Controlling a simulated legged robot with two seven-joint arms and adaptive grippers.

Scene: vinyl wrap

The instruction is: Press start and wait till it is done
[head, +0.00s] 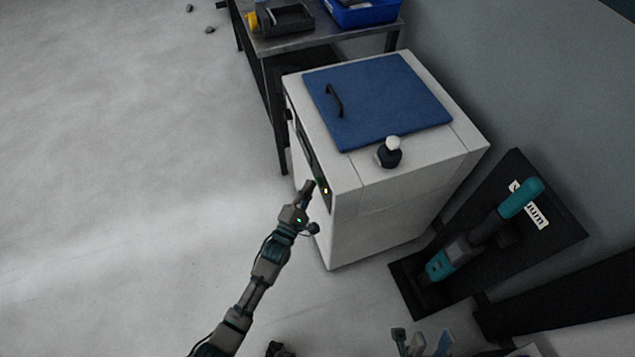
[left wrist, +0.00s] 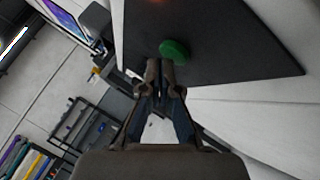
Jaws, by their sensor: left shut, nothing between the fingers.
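A white machine (head: 400,205) with a blue lid (head: 380,100) and a black handle stands in the middle of the head view. A dark panel runs along its left side, with a small lit yellow-green spot (head: 325,191) near the gripper. My left gripper (head: 309,186) is shut and empty, close to this panel. In the left wrist view, a round green button (left wrist: 174,51) sits on the dark panel (left wrist: 225,50), just beyond my left fingertips (left wrist: 160,65). Whether they touch is unclear. A dark shape at the bottom of the head view may be my right gripper (head: 279,349), mostly cut off.
A small bottle (head: 389,153) with a white cap stands on the machine's top. Behind is a metal table (head: 290,42) with a blue bin (head: 362,12). A teal handheld vacuum (head: 470,245) is on a black stand at right. Floor at left is mostly clear.

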